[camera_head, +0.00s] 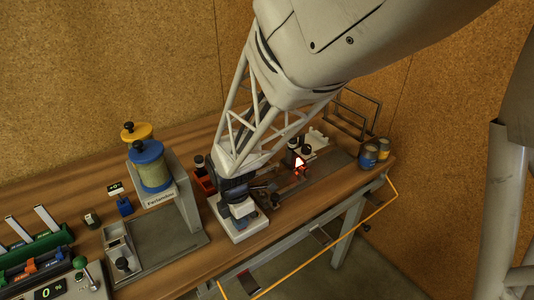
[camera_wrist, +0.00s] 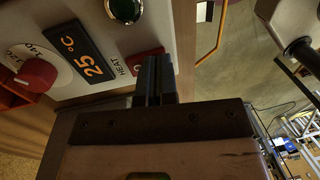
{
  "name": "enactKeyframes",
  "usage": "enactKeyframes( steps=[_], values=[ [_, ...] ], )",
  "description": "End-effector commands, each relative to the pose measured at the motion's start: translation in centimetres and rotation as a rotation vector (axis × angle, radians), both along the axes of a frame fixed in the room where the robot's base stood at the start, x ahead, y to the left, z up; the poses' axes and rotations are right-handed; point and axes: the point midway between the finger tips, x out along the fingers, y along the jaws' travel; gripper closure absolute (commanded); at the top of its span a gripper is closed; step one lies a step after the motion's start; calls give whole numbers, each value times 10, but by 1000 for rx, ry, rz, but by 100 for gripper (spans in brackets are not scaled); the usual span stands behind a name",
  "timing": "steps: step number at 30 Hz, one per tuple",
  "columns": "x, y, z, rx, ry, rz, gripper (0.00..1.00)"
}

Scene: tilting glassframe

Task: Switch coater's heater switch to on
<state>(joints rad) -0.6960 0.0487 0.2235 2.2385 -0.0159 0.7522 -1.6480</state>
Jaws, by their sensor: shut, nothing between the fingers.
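In the wrist view, the coater's light panel (camera_wrist: 95,25) fills the upper left. It carries a "25°C" display (camera_wrist: 84,59), a HEAT label (camera_wrist: 119,69) and a red heater switch (camera_wrist: 145,62) beside that label. My gripper (camera_wrist: 154,58) is shut, with empty fingers close together. Its tips are at the switch and hide part of it. I cannot tell whether they touch it, or which way the switch is set. In the head view, my gripper (camera_head: 250,190) is low over a white-based device (camera_head: 236,226), largely hidden by my wrist.
In the head view, a Parlandou dispenser (camera_head: 160,195) stands left. An orange frame (camera_head: 330,236) is at the table's front.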

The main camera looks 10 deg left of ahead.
Motion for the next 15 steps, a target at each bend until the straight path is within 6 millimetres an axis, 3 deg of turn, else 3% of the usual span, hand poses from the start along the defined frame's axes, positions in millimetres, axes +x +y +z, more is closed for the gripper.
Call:
enactKeyframes(
  steps=[15],
  values=[
    [8,8,5,-1,1,0,100]
  ],
)
